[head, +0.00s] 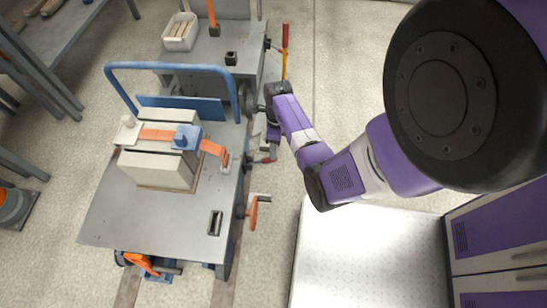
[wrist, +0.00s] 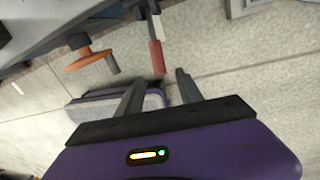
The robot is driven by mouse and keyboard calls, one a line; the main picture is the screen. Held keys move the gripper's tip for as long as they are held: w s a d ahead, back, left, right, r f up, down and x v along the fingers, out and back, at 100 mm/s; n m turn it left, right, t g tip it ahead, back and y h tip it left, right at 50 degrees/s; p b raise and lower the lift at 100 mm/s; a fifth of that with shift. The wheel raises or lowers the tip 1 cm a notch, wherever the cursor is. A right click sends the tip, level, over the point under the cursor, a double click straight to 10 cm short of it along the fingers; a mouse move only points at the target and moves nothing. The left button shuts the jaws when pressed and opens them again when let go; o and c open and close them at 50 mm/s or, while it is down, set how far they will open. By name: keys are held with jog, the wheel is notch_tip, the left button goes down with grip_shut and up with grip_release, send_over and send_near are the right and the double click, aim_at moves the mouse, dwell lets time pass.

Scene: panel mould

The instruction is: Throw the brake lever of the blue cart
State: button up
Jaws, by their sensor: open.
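The blue cart has a grey deck (head: 150,215) and a blue push rail (head: 170,67), at the left of the head view. A lever with a red grip (wrist: 157,56) sticks out from the cart's side in the wrist view. It also shows small at the cart's right edge in the head view (head: 267,160). My gripper (wrist: 160,77) is open and empty. The red grip lies just beyond the fingertips, roughly in line with the gap between them, apparently apart from both. In the head view my wrist largely hides the gripper.
An orange handwheel (head: 253,212) juts from the cart's right side, left of the lever in the wrist view (wrist: 85,57). Strapped white blocks (head: 157,167) stand on the deck. A bench with a red-handled bar (head: 285,37) stands behind. Floor between cart and white table (head: 365,255) is open.

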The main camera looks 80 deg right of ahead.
aim_at(263, 160)
jog(key=f, duration=0.2)
jog(key=f+b, duration=0.1)
jog(key=f, duration=0.1)
jog(key=a+f+b, duration=0.1)
jog(key=f, duration=0.1)
jog(key=shift+f, duration=0.2)
grip_shut()
dwell(1.2)
